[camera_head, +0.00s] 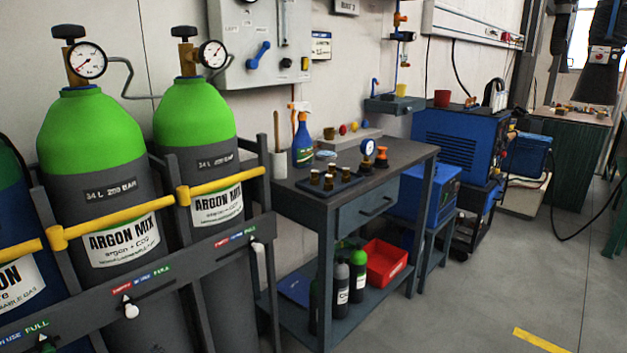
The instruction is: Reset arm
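Neither of my arms nor grippers shows in the head view. Two gas cylinders with green tops and grey bodies, the left cylinder (95,190) and the right cylinder (196,170), stand upright in a rack at the left. Their labels read "ARGON MIX". Each has a round gauge on top, the left gauge (87,60) and the right gauge (213,54). Yellow bars (115,215) cross in front of the cylinders.
A workbench (400,160) holds a blue spray bottle (303,140), a dark tray (328,186) and small parts. Its lower shelf carries a red bin (383,262) and small bottles. A blue welding machine (460,137) stands behind it. The floor (490,270) at the right is clear.

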